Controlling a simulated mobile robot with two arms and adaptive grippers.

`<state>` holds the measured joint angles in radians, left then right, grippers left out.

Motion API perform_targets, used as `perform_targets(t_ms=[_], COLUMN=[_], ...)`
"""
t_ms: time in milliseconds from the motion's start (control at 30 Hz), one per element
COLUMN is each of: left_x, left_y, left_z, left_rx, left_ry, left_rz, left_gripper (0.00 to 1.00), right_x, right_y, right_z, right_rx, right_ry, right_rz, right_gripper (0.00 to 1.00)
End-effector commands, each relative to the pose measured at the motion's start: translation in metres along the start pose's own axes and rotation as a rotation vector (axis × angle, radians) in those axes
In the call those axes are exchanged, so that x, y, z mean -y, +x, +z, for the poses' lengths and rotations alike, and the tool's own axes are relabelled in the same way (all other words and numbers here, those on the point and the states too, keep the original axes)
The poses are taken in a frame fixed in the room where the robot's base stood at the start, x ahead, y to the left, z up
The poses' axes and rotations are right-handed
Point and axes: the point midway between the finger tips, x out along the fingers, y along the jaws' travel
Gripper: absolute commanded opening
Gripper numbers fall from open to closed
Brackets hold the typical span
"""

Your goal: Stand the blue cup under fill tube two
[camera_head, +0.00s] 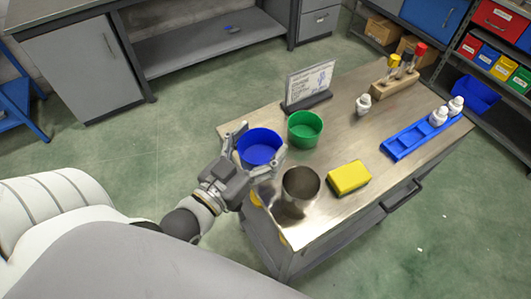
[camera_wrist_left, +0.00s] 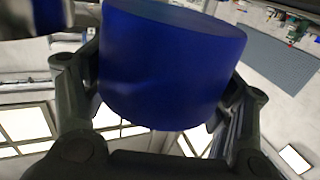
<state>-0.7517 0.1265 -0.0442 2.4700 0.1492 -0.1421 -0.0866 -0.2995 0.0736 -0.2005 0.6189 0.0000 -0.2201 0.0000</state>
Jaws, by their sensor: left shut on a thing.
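The blue cup (camera_head: 260,147) is held in my left gripper (camera_head: 262,152), at the near left corner of the cart, and its open top faces up towards the head camera. In the left wrist view the blue cup (camera_wrist_left: 172,65) fills the space between the two dark fingers (camera_wrist_left: 165,110). I cannot tell whether the cup touches the cart top or is just above it. A green cup (camera_head: 305,129) stands just right of it. No fill tube can be made out in either view. My right gripper is not in view.
The cart top (camera_head: 340,110) also bears a steel cup (camera_head: 300,187), a yellow sponge (camera_head: 348,177), a sign (camera_head: 309,86), a white bottle (camera_head: 363,104), a wooden rack (camera_head: 395,82) with capped tubes, and a blue tray (camera_head: 415,142) with white bottles. The middle is clear.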

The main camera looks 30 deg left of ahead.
Motion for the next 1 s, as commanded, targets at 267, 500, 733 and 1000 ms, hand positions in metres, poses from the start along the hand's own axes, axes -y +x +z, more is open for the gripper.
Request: perform_targets(t_ms=[267, 500, 733, 1000], left_x=[0.020, 0.026, 0.028, 0.027], left_y=[0.038, 0.049, 0.052, 0.052], left_z=[0.039, 0.056, 0.086, 0.091], left_rx=[0.000, 0.000, 0.003, 0.000], left_ry=[0.003, 0.001, 0.001, 0.001], left_rz=[-0.001, 0.000, 0.000, 0.000], left_gripper=[0.54, 0.54, 0.54, 0.54], right_x=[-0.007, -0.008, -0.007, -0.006], right_y=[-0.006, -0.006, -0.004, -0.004], right_z=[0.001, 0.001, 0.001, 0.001], right_rx=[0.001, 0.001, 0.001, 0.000], right_ry=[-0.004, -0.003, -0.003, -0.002], right_rz=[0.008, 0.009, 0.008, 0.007], right_gripper=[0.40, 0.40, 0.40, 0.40])
